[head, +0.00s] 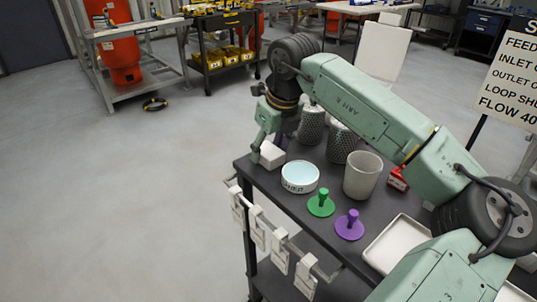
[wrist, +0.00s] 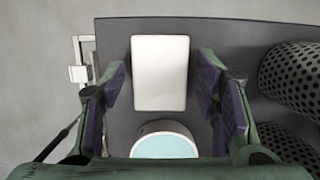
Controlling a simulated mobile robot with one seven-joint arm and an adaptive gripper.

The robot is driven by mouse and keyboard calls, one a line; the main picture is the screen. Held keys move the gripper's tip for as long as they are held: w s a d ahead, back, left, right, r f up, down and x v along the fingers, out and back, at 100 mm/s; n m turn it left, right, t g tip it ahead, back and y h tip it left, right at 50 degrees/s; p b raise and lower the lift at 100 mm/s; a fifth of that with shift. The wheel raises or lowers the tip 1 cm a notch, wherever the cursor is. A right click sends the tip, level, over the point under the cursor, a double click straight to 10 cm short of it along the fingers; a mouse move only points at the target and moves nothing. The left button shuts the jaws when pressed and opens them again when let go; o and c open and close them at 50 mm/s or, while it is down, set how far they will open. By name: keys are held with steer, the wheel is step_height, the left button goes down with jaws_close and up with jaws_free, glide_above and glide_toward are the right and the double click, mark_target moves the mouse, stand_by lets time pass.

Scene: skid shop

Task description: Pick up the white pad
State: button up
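The white pad (wrist: 160,72) is a pale rectangular block lying on the dark table top near its far left corner; in the head view the white pad (head: 270,155) is partly covered by my gripper. My gripper (head: 261,152) is over it, pointing down. In the wrist view my gripper (wrist: 162,95) is open, with one purple-lined finger on each side of the pad and a visible gap to each. I cannot tell how far above the table the fingertips are.
A white bowl of pale blue liquid (head: 300,177) stands close to the pad. Perforated cylinders (head: 311,125), a grey cup (head: 362,175), a green-handled piece (head: 321,203), a purple-handled piece (head: 350,225) and a white tray (head: 397,243) share the table. White tags (head: 257,227) hang along the table's left edge.

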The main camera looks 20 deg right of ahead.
steer(key=c, duration=0.7)
steer(key=shift+r, duration=0.1)
step_height(320, 180, up, 28)
steer(key=shift+f+p, duration=0.1)
steer(key=shift+p, duration=0.4)
